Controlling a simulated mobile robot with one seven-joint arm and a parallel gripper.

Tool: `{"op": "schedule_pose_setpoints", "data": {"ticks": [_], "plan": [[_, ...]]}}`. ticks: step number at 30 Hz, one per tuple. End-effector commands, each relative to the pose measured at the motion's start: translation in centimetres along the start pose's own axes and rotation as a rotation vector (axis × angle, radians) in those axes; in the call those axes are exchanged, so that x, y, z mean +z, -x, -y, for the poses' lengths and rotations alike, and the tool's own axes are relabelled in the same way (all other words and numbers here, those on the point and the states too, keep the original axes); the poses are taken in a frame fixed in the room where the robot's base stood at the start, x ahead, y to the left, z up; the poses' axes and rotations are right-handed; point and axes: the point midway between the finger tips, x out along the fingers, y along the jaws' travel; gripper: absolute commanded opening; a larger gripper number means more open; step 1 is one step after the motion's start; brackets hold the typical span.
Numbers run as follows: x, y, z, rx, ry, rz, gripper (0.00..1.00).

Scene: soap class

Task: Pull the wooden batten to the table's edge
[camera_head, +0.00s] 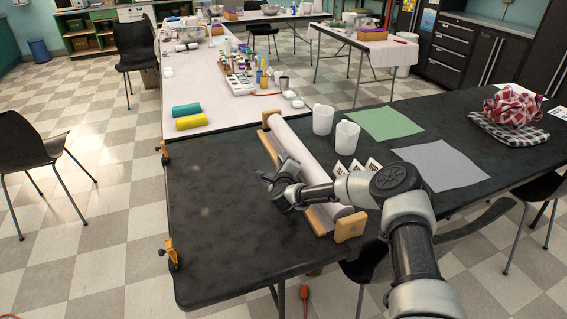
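Long, light wooden strips lie along a white paper roll (297,147) on the black table (215,215). The wooden batten (268,149) appears to be the strip at the roll's left side; I cannot tell it clearly from the roll's wooden stand. My arm crosses over the roll from the right and hides part of the wood. My gripper (273,171) is at the left side of the roll, close to the wood. Its fingers are small and partly hidden, so I cannot tell whether they are open or shut, or touching the batten.
A wooden end block (350,227) stands at the roll's near end. Orange clamps (171,254) sit on the table's left edge. White cups (322,119), a green sheet (384,123) and a grey sheet (440,165) lie to the right. The table's left part is clear.

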Motion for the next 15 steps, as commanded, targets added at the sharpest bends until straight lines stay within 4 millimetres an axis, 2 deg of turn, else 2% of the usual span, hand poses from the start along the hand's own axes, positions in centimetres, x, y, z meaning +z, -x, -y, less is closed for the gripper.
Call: {"op": "schedule_pose_setpoints", "data": {"ticks": [5, 8, 15], "plan": [[0.01, 0.03, -0.02, 0.001, 0.000, 0.000, 0.15], [0.01, 0.03, -0.01, 0.000, 0.000, 0.000, 0.00], [0.02, 0.05, -0.03, 0.000, 0.000, 0.000, 0.00]]}}
